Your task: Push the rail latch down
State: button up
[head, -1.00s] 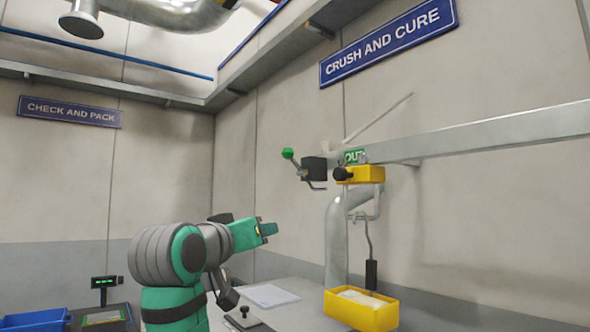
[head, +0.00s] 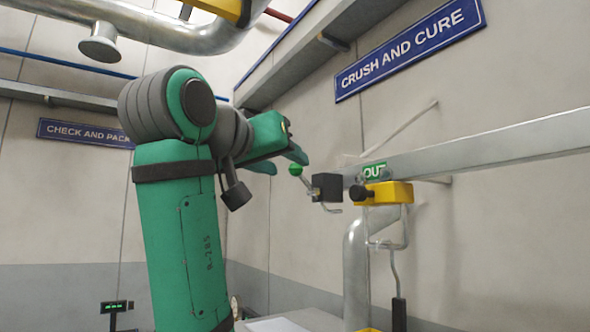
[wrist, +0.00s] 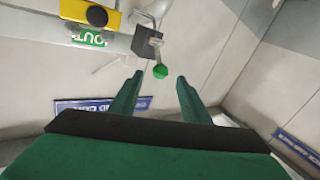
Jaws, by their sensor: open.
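The rail latch is a dark grey block (head: 326,187) at the left end of the metal rail, with a short lever that slants up and left to a green knob (head: 295,170). In the wrist view the green knob (wrist: 160,71) shows ahead of and between my two fingers, and the dark block (wrist: 147,42) lies beyond it. My gripper (head: 286,162) is open and empty, with its fingertips close to the knob at about its height in the head view. I cannot tell whether a finger touches the knob.
The metal rail (head: 490,148) runs right from the latch. A yellow carriage (head: 385,193) with a black knob hangs on it beside a green OUT sign (head: 374,171). A metal pipe (head: 357,270) stands below. A blue CRUSH AND CURE sign (head: 410,48) is on the wall.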

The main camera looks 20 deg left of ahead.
aim_at(294, 167)
jog(key=w, duration=0.5)
jog(key=shift+w+d, duration=0.1)
jog(key=shift+d, duration=0.25)
jog(key=shift+w+a, duration=0.15)
jog(key=shift+w, duration=0.25)
jog(key=shift+a, duration=0.1)
jog(key=shift+s, duration=0.1)
grip_shut()
